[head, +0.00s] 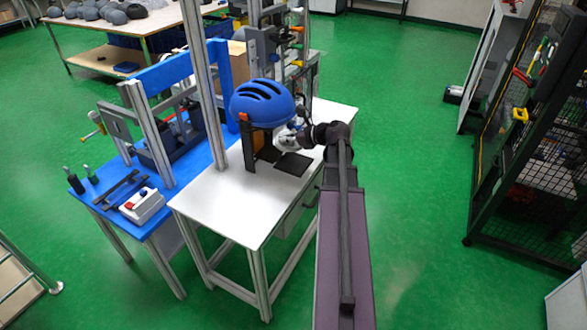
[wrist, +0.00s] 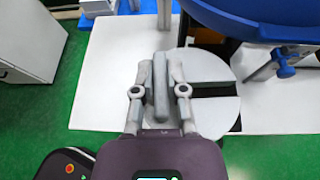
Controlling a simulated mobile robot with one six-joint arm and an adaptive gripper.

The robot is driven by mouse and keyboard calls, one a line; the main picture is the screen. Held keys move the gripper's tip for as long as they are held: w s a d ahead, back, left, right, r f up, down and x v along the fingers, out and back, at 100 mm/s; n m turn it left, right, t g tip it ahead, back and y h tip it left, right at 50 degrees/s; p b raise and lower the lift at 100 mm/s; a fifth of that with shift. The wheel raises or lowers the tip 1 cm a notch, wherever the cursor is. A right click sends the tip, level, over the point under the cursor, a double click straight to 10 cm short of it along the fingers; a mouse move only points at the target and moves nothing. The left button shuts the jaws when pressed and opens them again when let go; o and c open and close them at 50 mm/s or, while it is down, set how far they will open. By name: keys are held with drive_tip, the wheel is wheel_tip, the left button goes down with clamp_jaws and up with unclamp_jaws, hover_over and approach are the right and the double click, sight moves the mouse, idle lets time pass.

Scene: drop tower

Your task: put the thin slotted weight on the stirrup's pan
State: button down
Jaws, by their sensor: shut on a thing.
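The thin slotted weight (wrist: 213,72) is a pale grey disc with a raised grey bar and a dark slot running to the right. My gripper (wrist: 160,82) is shut on the bar, one finger on each side. In the head view my gripper (head: 291,137) is just right of and below the blue helmet, above the white table. I cannot tell the disc's height over the table. A grey rod with a blue knob (wrist: 285,70), possibly part of the stirrup, shows under the helmet in the wrist view. The stirrup's pan cannot be made out.
The blue helmet (head: 262,103) overhangs close by and fills the upper right of the wrist view (wrist: 260,15). A dark plate (head: 293,164) lies on the white table (head: 225,205). Metal posts (head: 203,80) stand to the left. The table's front part is clear.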

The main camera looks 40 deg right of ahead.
drive_tip(key=s+d+f+b, duration=0.2)
drive_tip(key=d+f+b, duration=0.3)
drive_tip(key=d, duration=0.4)
drive_tip(key=s+d+f+b, duration=0.3)
drive_tip(key=d+f+b, duration=0.2)
drive_tip(key=d, duration=0.3)
drive_tip(key=shift+d+f+h, duration=0.3)
drive_tip(key=shift+d, duration=0.1)
drive_tip(key=shift+a, duration=0.1)
drive_tip(key=shift+m, duration=0.3)
drive_tip(key=w+a, duration=0.3)
drive_tip(key=w+a+f+b, duration=0.1)
drive_tip(key=w+a, duration=0.7)
drive_tip(key=shift+w+a+f, duration=0.1)
drive_tip(key=shift+w+f, duration=0.05)
drive_tip(key=shift+f, duration=0.1)
drive_tip(key=shift+f+b, duration=0.15)
drive_tip(key=shift+b, duration=0.2)
drive_tip(key=shift+f+b, duration=1.6)
drive_tip(key=shift+f, duration=0.05)
drive_tip(key=c, duration=0.7)
unclamp_jaws()
